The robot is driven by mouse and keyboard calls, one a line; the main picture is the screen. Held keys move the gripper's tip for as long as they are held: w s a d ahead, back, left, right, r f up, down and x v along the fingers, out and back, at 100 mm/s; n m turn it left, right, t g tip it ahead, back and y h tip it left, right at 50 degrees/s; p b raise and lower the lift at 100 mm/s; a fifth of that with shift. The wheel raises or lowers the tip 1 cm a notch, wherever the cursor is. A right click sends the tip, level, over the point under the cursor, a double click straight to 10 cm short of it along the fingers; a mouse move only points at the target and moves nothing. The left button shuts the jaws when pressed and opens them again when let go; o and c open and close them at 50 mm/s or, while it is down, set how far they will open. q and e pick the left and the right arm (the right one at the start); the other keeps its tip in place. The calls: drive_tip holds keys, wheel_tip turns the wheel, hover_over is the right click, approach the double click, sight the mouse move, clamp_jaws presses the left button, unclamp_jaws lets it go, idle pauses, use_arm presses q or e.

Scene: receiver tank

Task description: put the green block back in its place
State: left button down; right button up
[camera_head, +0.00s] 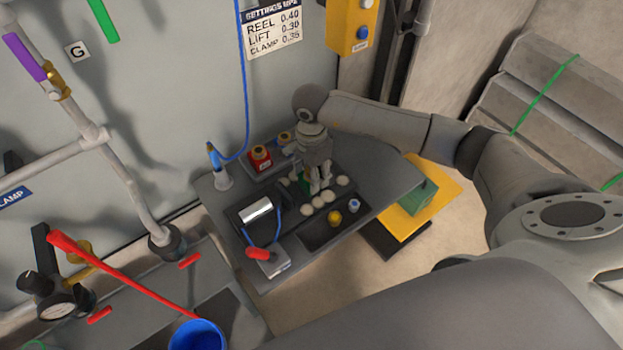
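My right arm comes in from the right and its gripper (320,186) points down over the dark tray on the grey bench. A small green block (303,183) shows just left of its fingertips, partly hidden by the gripper. I cannot tell whether the fingers touch or hold it. The fingers look close together, but their gap is unclear. A larger green box (417,198) sits on a yellow board (440,190) right of the bench. My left gripper is not in view.
Several pale round pieces (319,202) surround the gripper. A silver cylinder (256,210), a red-handled device (272,262), yellow (335,218) and blue-white (354,205) pieces, and a red container (260,158) are nearby. A blue hose (246,100) hangs behind. A blue bucket (198,335) stands lower left.

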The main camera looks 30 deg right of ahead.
drive_tip(key=c, duration=0.6)
drive_tip(key=shift+r+p, duration=2.65)
drive_tip(key=shift+r, duration=2.4)
drive_tip(key=shift+w, duration=0.15)
drive_tip(key=shift+w+d+f+b, duration=0.15)
drive_tip(key=shift+w+d+b, duration=0.15)
drive_tip(key=shift+w+b, duration=0.3)
drive_tip(key=w+d+b, duration=0.2)
drive_tip(key=w, duration=0.2)
drive_tip(key=w+d+b, duration=0.2)
drive_tip(key=w+b, duration=0.1)
drive_tip(key=w, duration=0.2)
drive_tip(key=w+d+b, duration=0.2)
drive_tip(key=w+b, duration=0.1)
drive_tip(key=w, duration=0.1)
drive_tip(key=shift+w+d, duration=0.4)
drive_tip(key=shift+r, duration=0.2)
